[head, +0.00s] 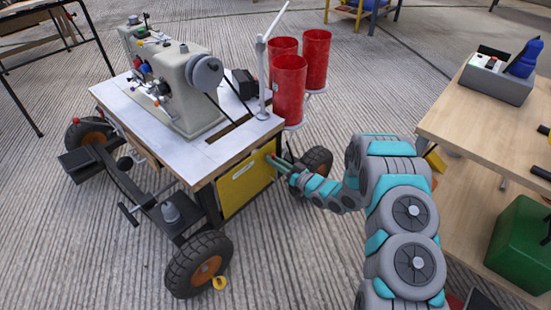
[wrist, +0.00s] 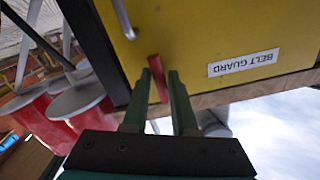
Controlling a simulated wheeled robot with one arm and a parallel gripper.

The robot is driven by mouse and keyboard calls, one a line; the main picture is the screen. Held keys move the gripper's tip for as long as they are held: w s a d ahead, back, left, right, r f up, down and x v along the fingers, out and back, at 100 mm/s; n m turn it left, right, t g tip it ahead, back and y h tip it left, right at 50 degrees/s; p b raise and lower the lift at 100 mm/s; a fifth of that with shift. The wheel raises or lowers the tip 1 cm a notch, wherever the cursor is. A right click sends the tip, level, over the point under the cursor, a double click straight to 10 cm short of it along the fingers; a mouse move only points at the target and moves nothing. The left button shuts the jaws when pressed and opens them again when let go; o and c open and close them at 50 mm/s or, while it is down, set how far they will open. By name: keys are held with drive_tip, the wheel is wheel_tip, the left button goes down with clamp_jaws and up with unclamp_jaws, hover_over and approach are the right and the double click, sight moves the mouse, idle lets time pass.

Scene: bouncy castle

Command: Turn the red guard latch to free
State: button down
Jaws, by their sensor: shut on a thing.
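The red guard latch (wrist: 158,80) is a small red bar on the yellow belt guard (wrist: 190,30), which carries a white "BELT GUARD" label (wrist: 243,63). In the wrist view the latch stands slightly tilted between the green fingers. My gripper (wrist: 160,78) is shut on it, with the fingertips close to the guard's face. In the head view my gripper (head: 271,159) reaches in from the right to the upper right corner of the yellow guard (head: 244,186). The latch is too small there to make out clearly.
The guard hangs under a white table (head: 160,105) bearing a sewing machine (head: 185,75), on a wheeled frame with black tyres (head: 198,263). Red bins (head: 289,88) stand behind. A wooden workbench (head: 470,130) and green box (head: 520,240) are at right. Open floor lies in front.

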drive_tip(key=shift+m+p, duration=0.55)
drive_tip(key=shift+m, duration=0.75)
drive_tip(key=c, duration=0.8)
unclamp_jaws()
drive_tip(key=shift+c, duration=0.2)
drive_tip(key=shift+d, duration=0.1)
drive_tip(key=v, duration=0.7)
drive_tip(key=shift+s+d, duration=0.25)
drive_tip(key=shift+w, duration=0.1)
